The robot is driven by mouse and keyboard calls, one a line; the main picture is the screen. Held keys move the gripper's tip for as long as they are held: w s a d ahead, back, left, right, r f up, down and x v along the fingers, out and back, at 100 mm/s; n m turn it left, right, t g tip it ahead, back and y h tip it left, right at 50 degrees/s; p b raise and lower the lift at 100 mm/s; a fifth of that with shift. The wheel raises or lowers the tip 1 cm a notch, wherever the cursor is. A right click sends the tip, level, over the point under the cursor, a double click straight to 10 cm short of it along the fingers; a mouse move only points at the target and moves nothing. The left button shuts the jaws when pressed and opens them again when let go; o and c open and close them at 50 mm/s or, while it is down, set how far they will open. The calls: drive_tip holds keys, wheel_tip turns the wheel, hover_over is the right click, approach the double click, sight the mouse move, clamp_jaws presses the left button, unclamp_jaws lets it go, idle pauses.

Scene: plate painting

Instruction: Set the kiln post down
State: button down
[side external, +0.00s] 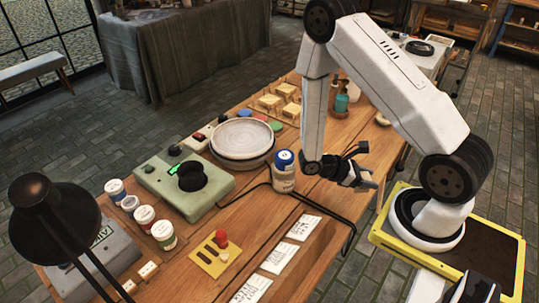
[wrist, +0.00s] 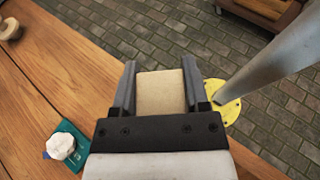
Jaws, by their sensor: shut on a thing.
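The kiln post (wrist: 161,92) shows in the wrist view as a tan, flat-faced block between the two grey fingers. My gripper (wrist: 159,72) is shut on it, with a finger against each side. In the side view my gripper (side external: 360,165) is at the right of the workbench, near its edge, and I cannot make out the post there. What lies directly under the post is hidden by the post and the gripper body.
The wooden workbench (wrist: 45,95) fills the wrist view's left, with a white lump (wrist: 61,146) on a teal piece (wrist: 72,150). The side view shows a jar with a blue lid (side external: 284,172), a round banding wheel (side external: 242,140), paper cards (side external: 278,257) and small wooden stands (side external: 270,102).

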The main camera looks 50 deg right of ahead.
drive_tip(key=a+f+m+y, duration=0.1)
drive_tip(key=a+m+y, duration=0.7)
drive_tip(key=m+y, duration=0.8)
drive_tip(key=w+d+m+t+y, duration=0.2)
drive_tip(key=w+m+t+y, duration=0.4)
drive_tip(key=w+m+t, duration=0.55)
drive_tip(key=w+d+r+m+t+h, duration=0.1)
drive_tip(key=w+d+m+t+h, duration=0.1)
drive_tip(key=d, duration=0.4)
drive_tip(key=w+d+r+m+t+h, duration=0.1)
drive_tip(key=w+d+m+t+h, duration=0.2)
drive_tip(key=d+m+t, duration=0.2)
drive_tip(key=w+d+r+m+t+h, duration=0.2)
drive_tip(key=d+m+t+h, duration=0.1)
drive_tip(key=d, duration=0.4)
drive_tip(key=shift+w+d+m+t+h, duration=0.15)
drive_tip(key=shift+d+m+t+h, duration=0.2)
drive_tip(key=shift+m+t, duration=0.5)
drive_tip(key=shift+w+d+f, duration=0.1)
